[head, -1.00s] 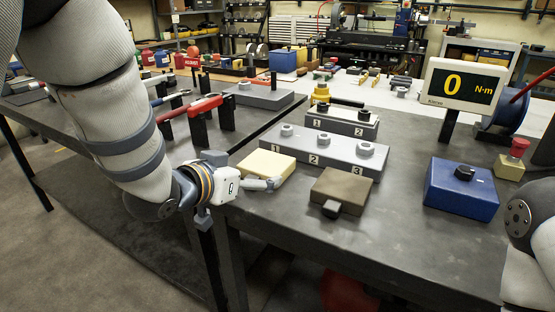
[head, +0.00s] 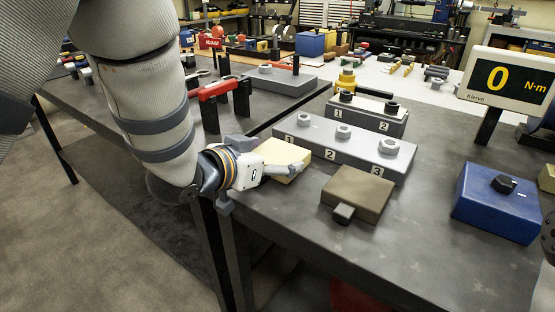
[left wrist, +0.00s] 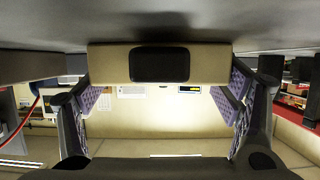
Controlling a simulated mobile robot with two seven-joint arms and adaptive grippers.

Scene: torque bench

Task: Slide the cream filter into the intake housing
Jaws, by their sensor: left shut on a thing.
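The cream filter (head: 281,152) is a flat, pale block at the left edge of the near bench, in front of the numbered grey block. My left gripper (head: 290,170) comes in from the left and is shut on it, one finger showing along its near side. In the left wrist view, the filter (left wrist: 110,62) spans between the gripper's fingers (left wrist: 168,95), with a black panel on its near face. I cannot tell whether it touches the bench. A brown box (head: 357,188) with a dark front tab lies to the right; I cannot tell whether it is the intake housing.
The grey block (head: 345,150) numbered 1 to 3 carries nuts, with a smaller one (head: 368,117) behind. A blue box (head: 497,200) and a torque display (head: 508,78) stand at the right. The bench front is clear.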

